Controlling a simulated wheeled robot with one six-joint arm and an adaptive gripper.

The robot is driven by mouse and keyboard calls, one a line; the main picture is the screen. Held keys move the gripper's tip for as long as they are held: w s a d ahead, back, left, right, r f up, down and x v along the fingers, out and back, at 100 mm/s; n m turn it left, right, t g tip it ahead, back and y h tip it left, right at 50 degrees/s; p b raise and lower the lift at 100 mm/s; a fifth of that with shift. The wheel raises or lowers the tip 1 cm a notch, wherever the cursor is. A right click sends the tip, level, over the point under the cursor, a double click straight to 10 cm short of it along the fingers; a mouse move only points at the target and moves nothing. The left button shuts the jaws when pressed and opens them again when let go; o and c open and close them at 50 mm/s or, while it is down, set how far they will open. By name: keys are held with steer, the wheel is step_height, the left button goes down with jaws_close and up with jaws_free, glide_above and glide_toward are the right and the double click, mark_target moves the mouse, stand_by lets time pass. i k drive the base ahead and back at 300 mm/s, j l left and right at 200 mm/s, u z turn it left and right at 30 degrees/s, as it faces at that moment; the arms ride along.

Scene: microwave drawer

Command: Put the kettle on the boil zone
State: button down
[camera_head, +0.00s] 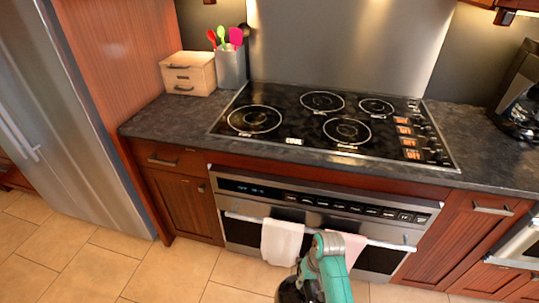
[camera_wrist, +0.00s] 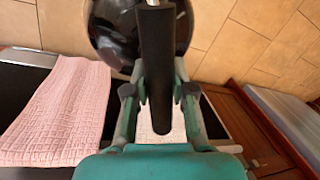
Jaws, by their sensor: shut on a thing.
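My gripper (camera_wrist: 157,100) is shut on the black handle of the kettle (camera_wrist: 115,30), whose dark round body shows at the top of the wrist view. In the head view my green arm is low in front of the oven, and a dark part of the kettle (camera_head: 289,292) shows at the bottom edge, mostly hidden and cut off. The black cooktop (camera_head: 295,125) has several ringed zones, all empty: front left (camera_head: 253,118), back left (camera_head: 322,101), back right (camera_head: 376,106) and front right (camera_head: 347,130). I cannot tell which is the boil zone.
The oven (camera_head: 240,233) below the cooktop carries a white towel (camera_head: 282,242) and a pink towel (camera_head: 354,246), which also shows close in the wrist view (camera_wrist: 60,115). A wooden box (camera_head: 188,75) and a utensil holder (camera_head: 231,68) stand left of the cooktop. A dark appliance stands far right.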

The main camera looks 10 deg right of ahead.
mark_target(318, 100)
steer(key=i+j+u, duration=0.3)
steer(key=i+j, duration=0.6)
steer(key=i, duration=0.15)
